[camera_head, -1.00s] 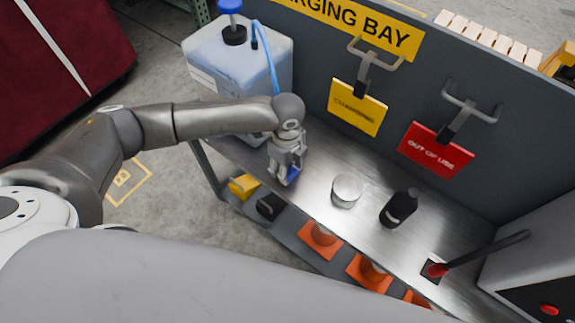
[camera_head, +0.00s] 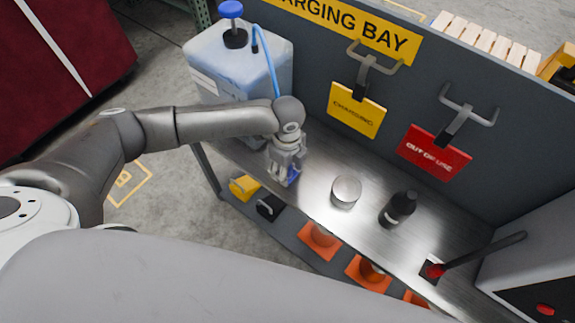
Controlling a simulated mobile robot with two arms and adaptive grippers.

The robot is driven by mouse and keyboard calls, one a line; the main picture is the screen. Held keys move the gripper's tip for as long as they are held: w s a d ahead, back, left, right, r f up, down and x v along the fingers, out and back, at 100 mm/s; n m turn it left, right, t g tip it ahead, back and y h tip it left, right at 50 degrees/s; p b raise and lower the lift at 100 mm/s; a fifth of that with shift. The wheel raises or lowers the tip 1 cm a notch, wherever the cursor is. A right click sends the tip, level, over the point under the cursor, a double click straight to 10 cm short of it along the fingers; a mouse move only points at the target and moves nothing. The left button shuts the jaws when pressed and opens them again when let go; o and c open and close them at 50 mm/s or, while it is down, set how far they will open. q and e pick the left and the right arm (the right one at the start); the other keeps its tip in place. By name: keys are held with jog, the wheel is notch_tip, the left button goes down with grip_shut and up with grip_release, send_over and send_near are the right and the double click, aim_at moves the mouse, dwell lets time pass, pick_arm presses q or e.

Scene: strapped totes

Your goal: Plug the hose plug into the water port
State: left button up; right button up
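My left gripper (camera_head: 286,172) points down at the left end of the metal bench, in front of the water jug. A small blue piece (camera_head: 293,176), probably the hose plug, shows at its fingertips. I cannot tell whether the fingers are closed on it. A blue hose (camera_head: 269,62) rises from the white water jug (camera_head: 232,62) and runs down behind my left wrist, which hides its lower end. I cannot make out the water port. My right gripper is not in view.
On the bench (camera_head: 325,158) stand a round metal can (camera_head: 346,191), a black bottle (camera_head: 398,208) and a red-based black lever (camera_head: 437,270). Yellow (camera_head: 356,110) and red (camera_head: 435,150) tags hang from hooks on the back panel. Orange cones (camera_head: 320,240) sit on the lower shelf.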

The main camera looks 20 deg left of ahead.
pick_arm(q)
jog(key=shift+p, duration=0.45)
dwell(0.4)
grip_shut()
dwell(0.3)
jog(key=shift+r+p, duration=3)
jog(key=shift+p, duration=0.6)
notch_tip(320, 180, up, 6)
jog(key=p, duration=0.6)
jog(key=shift+r, duration=0.1)
